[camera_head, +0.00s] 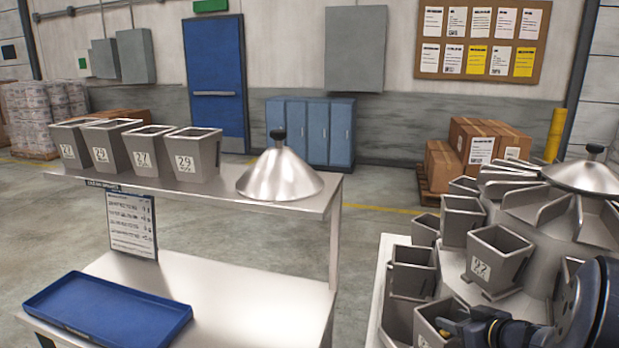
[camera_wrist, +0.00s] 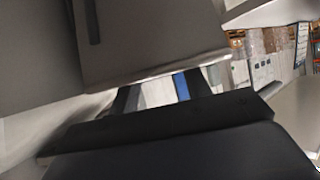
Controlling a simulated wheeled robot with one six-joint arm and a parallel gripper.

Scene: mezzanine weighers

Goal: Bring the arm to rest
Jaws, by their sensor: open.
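My arm (camera_head: 590,310) comes in at the lower right of the head view, dark blue and black. My gripper (camera_head: 447,328) points left, in front of or over the rim of a grey weigh bucket (camera_head: 428,322) on the round weigher; I cannot tell whether they touch. In the wrist view my gripper (camera_wrist: 160,93) shows two dark fingers apart, with nothing visible between them. A grey metal surface (camera_wrist: 150,35) fills the top of that view, very close beyond the fingers.
The weigher (camera_head: 540,235) carries several buckets and a steel cone (camera_head: 580,177). At left, a steel bench (camera_head: 255,290) holds a blue tray (camera_head: 110,308); its upper shelf (camera_head: 225,200) bears several numbered buckets (camera_head: 193,155) and another cone (camera_head: 280,173). Floor (camera_head: 375,230) is clear between them.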

